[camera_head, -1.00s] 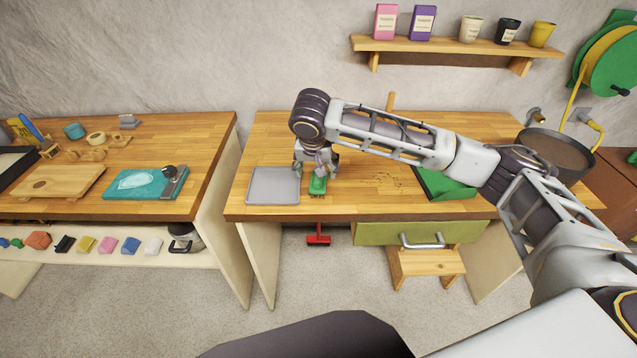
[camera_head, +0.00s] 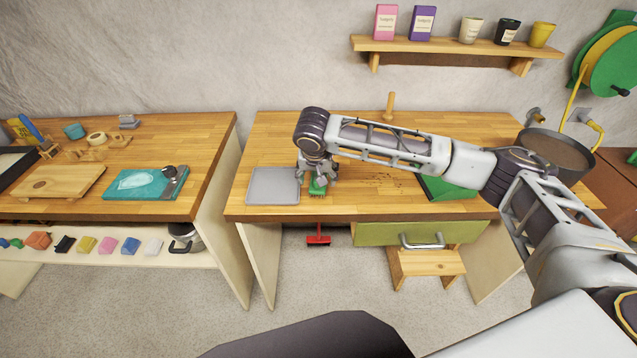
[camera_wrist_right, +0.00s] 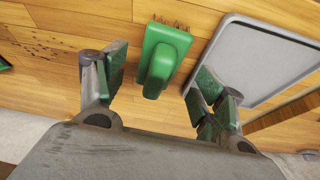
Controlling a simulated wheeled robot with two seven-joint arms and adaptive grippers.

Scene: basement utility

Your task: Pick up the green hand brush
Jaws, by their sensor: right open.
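The green hand brush (camera_head: 317,187) lies on the wooden workbench, just right of a grey tray. My right gripper (camera_head: 318,178) is above it and hides part of it in the head view. In the right wrist view the brush (camera_wrist_right: 160,62) shows its green back and handle, with brown bristles at the top edge. The open fingers of my right gripper (camera_wrist_right: 160,88) stand on either side of the brush, with gaps on both sides. My left gripper does not show.
The grey tray (camera_head: 273,186) lies close to the brush; it also shows in the right wrist view (camera_wrist_right: 262,60). Brown crumbs (camera_head: 388,177) and a green dustpan-like object (camera_head: 447,188) lie to the right. A wooden peg (camera_head: 389,106) stands behind. A red brush (camera_head: 318,238) is below the bench front.

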